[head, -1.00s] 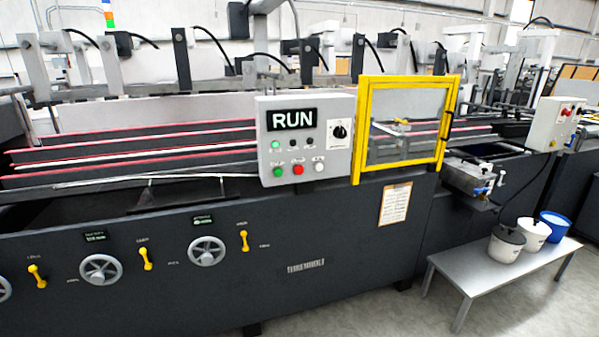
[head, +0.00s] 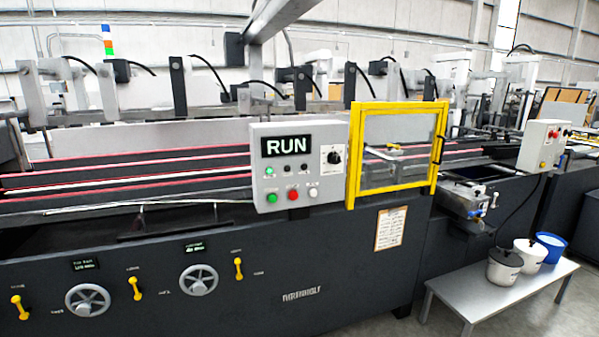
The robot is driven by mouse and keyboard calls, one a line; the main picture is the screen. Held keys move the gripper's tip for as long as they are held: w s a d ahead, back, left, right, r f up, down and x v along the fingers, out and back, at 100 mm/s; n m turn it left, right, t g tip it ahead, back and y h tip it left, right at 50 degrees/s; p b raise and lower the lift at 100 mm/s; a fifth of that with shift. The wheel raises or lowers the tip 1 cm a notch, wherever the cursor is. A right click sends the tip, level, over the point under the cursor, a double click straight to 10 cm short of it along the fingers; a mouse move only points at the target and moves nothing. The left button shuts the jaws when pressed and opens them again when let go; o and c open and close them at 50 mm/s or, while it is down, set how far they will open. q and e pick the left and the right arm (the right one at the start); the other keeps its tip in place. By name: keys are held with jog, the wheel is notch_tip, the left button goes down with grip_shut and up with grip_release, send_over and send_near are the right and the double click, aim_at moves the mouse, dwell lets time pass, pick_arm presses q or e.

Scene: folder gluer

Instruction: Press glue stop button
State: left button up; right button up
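A grey control panel (head: 325,183) with a RUN display (head: 287,146) is mounted on the folder gluer (head: 150,265). It has a green button (head: 271,198), a red button (head: 293,195) and a white button (head: 313,191) in its lower row, and a black rotary knob (head: 334,157). Labels are too small to read. Neither gripper is in view.
A yellow-framed clear guard (head: 397,155) stands right of the panel. Handwheels (head: 198,280) and yellow levers (head: 238,268) protrude from the machine front.

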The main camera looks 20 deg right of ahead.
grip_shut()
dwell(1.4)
